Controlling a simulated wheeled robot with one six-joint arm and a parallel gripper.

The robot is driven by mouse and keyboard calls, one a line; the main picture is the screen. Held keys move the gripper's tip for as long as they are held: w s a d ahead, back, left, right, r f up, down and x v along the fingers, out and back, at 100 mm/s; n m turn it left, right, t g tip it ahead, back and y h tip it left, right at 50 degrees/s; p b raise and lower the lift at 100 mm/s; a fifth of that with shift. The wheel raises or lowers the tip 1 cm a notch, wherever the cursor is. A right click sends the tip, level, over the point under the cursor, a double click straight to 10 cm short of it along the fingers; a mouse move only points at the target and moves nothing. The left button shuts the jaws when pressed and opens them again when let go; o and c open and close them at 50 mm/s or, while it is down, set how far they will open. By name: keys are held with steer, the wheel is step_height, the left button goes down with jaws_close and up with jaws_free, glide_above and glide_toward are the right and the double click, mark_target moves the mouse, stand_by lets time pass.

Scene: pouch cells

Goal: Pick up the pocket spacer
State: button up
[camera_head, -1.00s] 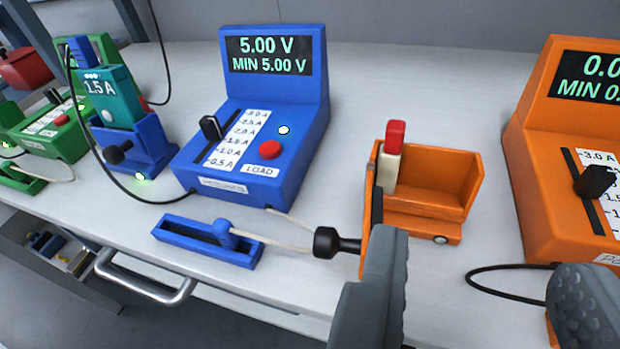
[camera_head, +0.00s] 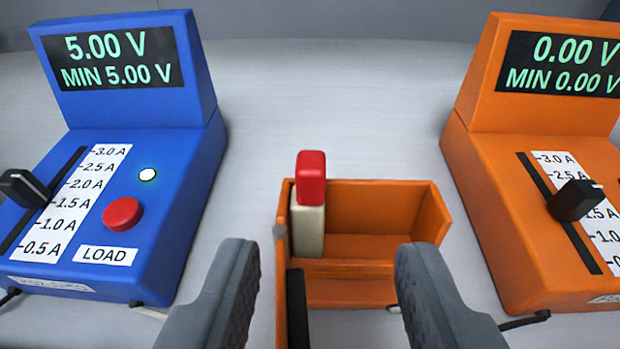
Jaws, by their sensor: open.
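The pocket spacer, a cream block with a red top (camera_head: 308,222), stands upright at the left end of the orange pocket (camera_head: 395,190). The rest of the pocket, to its right, is empty. My gripper (camera_head: 326,262) is open, with its two grey fingers low in the picture, one left and one right of the spacer. The fingers are apart from the spacer, and nothing is between them in their grip. The spacer is nearer the left finger's side. The lower front of the pocket is partly hidden by the fingers.
A blue load unit (camera_head: 150,215) reading 5.00 V stands on the left. An orange unit (camera_head: 520,225) reading 0.00 V stands on the right. A black handle (camera_head: 297,305) sits at the pocket's left front. The white bench (camera_head: 330,110) behind the pocket is clear.

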mark_target(311, 175)
steer(key=shift+x, duration=1.75)
steer(key=shift+a+x, duration=0.2)
steer(key=shift+x, duration=1.1)
steer(key=shift+a+x, duration=0.15)
steer(key=shift+x, duration=1.15)
steer(key=shift+r, duration=0.2)
jaws_close()
